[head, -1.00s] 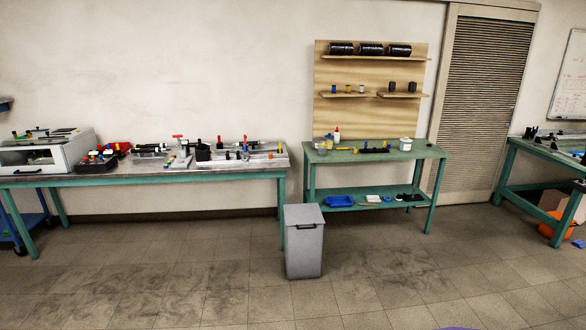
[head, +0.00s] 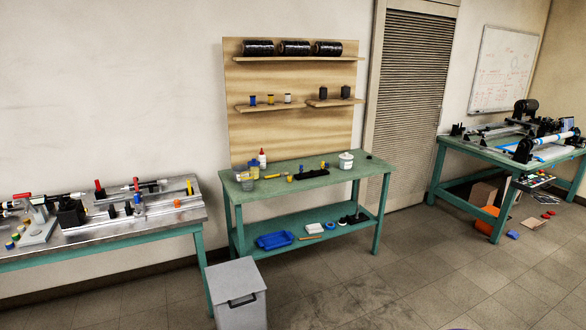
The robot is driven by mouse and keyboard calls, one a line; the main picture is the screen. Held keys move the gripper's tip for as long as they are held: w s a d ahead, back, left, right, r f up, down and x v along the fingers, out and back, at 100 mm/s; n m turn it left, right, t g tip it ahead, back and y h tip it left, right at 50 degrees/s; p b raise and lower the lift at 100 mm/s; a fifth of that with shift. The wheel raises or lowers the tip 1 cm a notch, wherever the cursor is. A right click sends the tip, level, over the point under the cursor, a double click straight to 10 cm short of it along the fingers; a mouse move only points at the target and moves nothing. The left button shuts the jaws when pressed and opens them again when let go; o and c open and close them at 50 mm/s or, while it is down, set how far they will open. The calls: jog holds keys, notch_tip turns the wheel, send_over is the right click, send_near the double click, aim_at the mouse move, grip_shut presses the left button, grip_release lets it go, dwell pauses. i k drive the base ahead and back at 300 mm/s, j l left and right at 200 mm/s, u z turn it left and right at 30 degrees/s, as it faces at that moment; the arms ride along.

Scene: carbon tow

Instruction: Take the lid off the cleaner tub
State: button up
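A small white tub (head: 346,160), likely the cleaner tub, stands upright near the right end of the green table (head: 375,170). Its top looks covered, but it is too small to tell the lid clearly. My gripper is not in view.
A grey bin (head: 238,295) stands in front, between the metal-topped bench (head: 165,217) on the left and the green table. A shelf board (head: 290,85) with black spools rises behind. Another green bench (head: 470,160) stands at right. The floor (head: 390,280) before the green table is clear.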

aim_at(345, 156)
jog(key=i+l+z, duration=0.2)
jog(key=i+z, duration=0.25)
jog(key=i, duration=0.55)
jog(key=i+j+z, duration=0.15)
jog(key=i+z, duration=0.3)
jog(key=i, duration=0.55)
jog(key=i+j+u, duration=0.1)
jog(key=i+u, duration=0.4)
jog(key=i, duration=0.35)
jog(key=i+l+u, duration=0.2)
jog(key=i+u, duration=0.25)
jog(key=i, duration=0.35)
jog(key=i+j, duration=0.15)
jog(key=i, duration=0.2)
jog(key=i+j, duration=0.15)
jog(key=i, duration=0.2)
jog(key=z, duration=0.05)
